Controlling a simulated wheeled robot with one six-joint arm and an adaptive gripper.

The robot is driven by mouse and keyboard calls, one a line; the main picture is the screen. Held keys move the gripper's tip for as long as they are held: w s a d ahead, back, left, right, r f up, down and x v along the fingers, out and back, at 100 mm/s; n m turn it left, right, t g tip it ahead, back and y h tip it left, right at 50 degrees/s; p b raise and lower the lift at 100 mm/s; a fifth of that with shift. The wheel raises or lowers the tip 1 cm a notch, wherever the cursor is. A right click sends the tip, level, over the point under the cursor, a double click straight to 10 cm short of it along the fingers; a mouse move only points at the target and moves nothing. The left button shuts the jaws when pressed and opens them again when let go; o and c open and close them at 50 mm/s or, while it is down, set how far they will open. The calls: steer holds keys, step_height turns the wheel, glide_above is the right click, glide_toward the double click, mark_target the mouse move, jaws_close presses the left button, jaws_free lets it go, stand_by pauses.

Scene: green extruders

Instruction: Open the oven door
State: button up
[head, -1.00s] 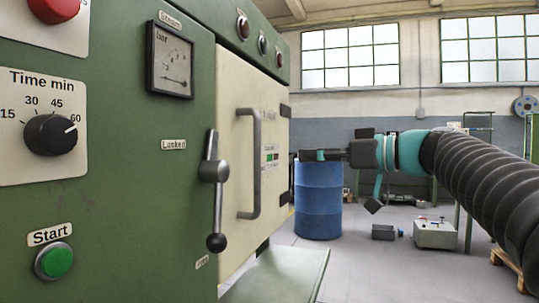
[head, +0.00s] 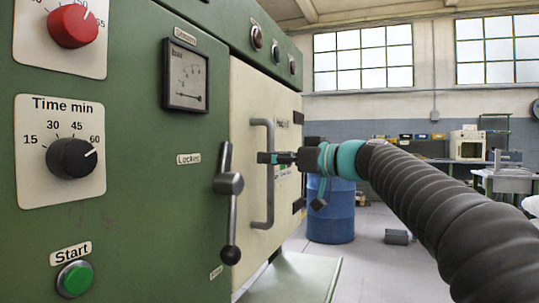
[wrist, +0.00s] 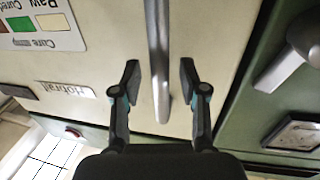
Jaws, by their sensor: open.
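The oven door (head: 247,95) is a cream panel set in the green oven body, and it looks shut. A grey vertical bar handle (head: 270,207) stands out from it. My gripper (head: 267,158) is at the handle's upper-middle height. In the wrist view, my gripper (wrist: 160,76) is open, with one finger on each side of the handle bar (wrist: 157,40). The bar shows between the fingertips with gaps on both sides; it is not gripped.
The green panel with the time dial (head: 72,158) and Start button (head: 75,279) fills the left. A green shelf (head: 290,280) juts out below the door. A blue barrel (head: 332,215) stands behind. The floor right of the oven looks mostly free.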

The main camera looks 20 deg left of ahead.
steer(key=shift+w+a, duration=0.15)
steer(key=shift+a, duration=0.35)
jaws_close()
steer(key=shift+d, duration=0.1)
